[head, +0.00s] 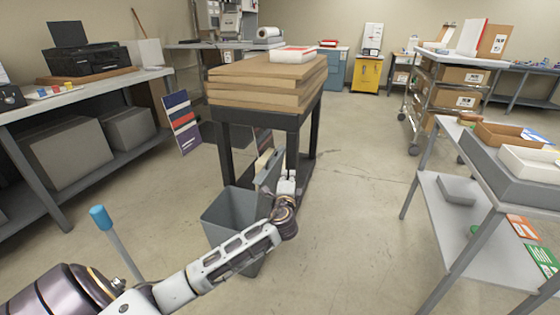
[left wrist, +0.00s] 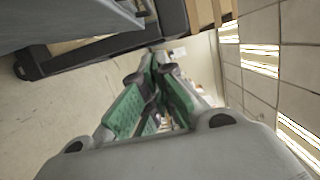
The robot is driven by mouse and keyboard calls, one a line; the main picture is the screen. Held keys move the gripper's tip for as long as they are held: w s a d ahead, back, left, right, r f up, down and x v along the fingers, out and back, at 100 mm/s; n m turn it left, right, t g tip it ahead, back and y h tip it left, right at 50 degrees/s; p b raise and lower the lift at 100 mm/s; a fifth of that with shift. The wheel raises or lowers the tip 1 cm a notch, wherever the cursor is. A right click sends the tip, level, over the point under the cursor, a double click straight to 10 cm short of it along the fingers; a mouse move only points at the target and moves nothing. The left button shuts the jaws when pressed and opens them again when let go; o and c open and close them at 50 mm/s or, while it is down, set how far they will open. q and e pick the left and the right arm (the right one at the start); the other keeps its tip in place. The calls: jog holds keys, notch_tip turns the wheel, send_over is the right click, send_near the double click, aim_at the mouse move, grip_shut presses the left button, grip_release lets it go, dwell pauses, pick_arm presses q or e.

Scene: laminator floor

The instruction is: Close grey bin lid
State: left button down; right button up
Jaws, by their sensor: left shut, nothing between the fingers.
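The grey bin (head: 226,210) stands on the floor in front of the dark cart, its top open. Its grey lid (head: 268,166) is raised, tilted steeply at the bin's back right side. My left arm crosses in front of the bin and hides part of it. My left gripper (head: 288,178) is just right of the lid; whether they touch I cannot tell. In the left wrist view the green-padded fingers (left wrist: 154,62) are together with nothing between them. A grey panel (left wrist: 70,18) at its upper left may be the lid. My right gripper is not in view.
The dark cart (head: 262,119) with stacked brown boards (head: 265,85) stands right behind the bin. A grey table (head: 475,225) with trays is at right, a workbench (head: 80,90) at left. The floor between bin and right table is clear.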

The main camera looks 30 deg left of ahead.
pick_arm(q)
jog(key=shift+w, duration=0.1)
dwell(0.3)
jog(key=w+a+b, duration=0.3)
jog(key=w+a, duration=0.4)
jog(key=a, duration=0.1)
jog(key=shift+w+a, duration=0.2)
jog(key=shift+w, duration=0.15)
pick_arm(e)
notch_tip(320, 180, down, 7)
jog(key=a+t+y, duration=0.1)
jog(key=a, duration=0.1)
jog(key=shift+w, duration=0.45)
pick_arm(q)
jog(key=shift+f, duration=0.1)
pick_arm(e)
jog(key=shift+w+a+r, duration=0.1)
pick_arm(q)
jog(key=shift+a, duration=0.2)
